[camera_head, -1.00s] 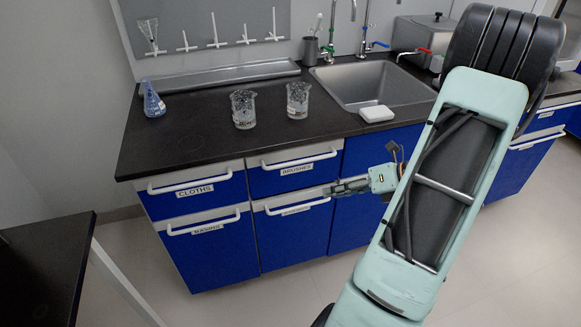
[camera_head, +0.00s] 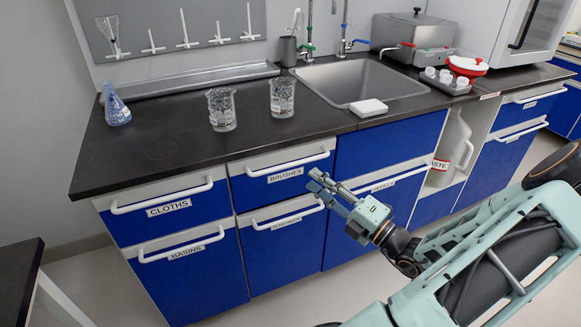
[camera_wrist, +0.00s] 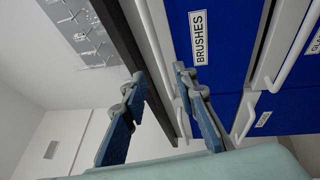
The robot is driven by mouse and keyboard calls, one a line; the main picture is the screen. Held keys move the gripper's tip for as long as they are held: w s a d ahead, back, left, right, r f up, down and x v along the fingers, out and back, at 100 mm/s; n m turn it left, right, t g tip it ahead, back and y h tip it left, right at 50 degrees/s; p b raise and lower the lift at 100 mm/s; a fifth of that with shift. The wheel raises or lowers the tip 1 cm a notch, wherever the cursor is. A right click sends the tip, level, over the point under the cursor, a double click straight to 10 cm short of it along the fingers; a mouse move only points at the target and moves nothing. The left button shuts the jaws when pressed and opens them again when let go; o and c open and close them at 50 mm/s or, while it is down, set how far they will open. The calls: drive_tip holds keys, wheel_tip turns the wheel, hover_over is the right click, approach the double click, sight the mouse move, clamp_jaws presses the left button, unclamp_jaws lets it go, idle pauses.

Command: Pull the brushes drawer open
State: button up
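The brushes drawer (camera_head: 283,184) is a shut blue drawer with a pale top strip, a white bar handle (camera_head: 290,164) and a BRUSHES label (camera_head: 286,175). My gripper (camera_head: 314,181) is just below and in front of the handle's right end in the head view. In the wrist view, my gripper (camera_wrist: 157,74) is open, its two fingers apart and empty. The BRUSHES label (camera_wrist: 198,38) shows sideways beyond the fingers, with the white handle (camera_wrist: 156,50) left of it, in line with the gap. I cannot tell whether a finger touches the handle.
The cloths drawer (camera_head: 165,220) is to the left; a lower handle (camera_head: 288,217) runs below the brushes drawer. The dark countertop (camera_head: 160,148) overhangs above, carrying two glass beakers (camera_head: 221,109), a blue flask (camera_head: 116,106) and the sink (camera_head: 365,82). A dark table (camera_head: 18,270) stands at front left.

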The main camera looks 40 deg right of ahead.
sight(293, 165)
drive_tip(key=b+x, duration=0.2)
drive_tip(key=x, duration=0.7)
drive_tip(key=shift+c, duration=0.7)
drive_tip(key=shift+f, duration=0.1)
clamp_jaws()
